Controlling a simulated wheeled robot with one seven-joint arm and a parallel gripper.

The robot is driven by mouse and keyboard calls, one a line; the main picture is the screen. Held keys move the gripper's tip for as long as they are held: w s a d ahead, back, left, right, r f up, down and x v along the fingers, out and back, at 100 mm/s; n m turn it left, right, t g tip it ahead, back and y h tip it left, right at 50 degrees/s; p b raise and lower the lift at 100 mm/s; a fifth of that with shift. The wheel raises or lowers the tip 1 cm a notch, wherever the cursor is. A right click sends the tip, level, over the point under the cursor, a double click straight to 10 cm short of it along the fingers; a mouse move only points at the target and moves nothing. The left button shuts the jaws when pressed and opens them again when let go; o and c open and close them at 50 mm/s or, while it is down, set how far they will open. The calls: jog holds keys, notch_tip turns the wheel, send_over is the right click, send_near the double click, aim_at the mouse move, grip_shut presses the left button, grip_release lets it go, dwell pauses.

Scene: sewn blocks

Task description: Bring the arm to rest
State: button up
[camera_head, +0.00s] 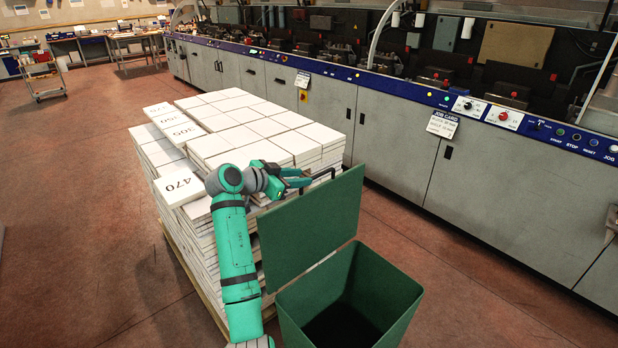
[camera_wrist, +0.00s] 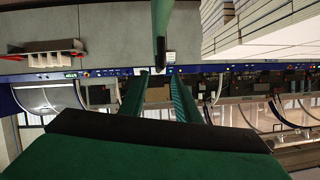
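My teal arm rises beside the pallet stack, and my gripper (camera_head: 306,178) is held above the stack's near right part, close to the top of a raised green bin lid (camera_head: 312,228). A dark bent bar (camera_head: 325,173) shows by the fingertips; I cannot tell whether they touch it. In the wrist view, which is upside down, my gripper's two teal fingers (camera_wrist: 160,86) stand apart with a gap between them. A narrow green piece with a dark end (camera_wrist: 160,25) shows in line with the gap. Nothing is seen held.
The open green bin (camera_head: 392,298) stands in front of the stack. Stacked white blocks (camera_head: 235,140), some numbered, fill the pallet. A long grey machine (camera_head: 390,125) runs behind. Floor is clear at left (camera_head: 80,200) and right of the bin.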

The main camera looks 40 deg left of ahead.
jog(key=shift+s+a+r, duration=0.1)
jog(key=shift+s+r, duration=0.1)
jog(key=shift+s, duration=0.35)
jog(key=shift+s+a, duration=0.1)
jog(key=shift+s, duration=0.3)
jog(key=shift+w, duration=0.2)
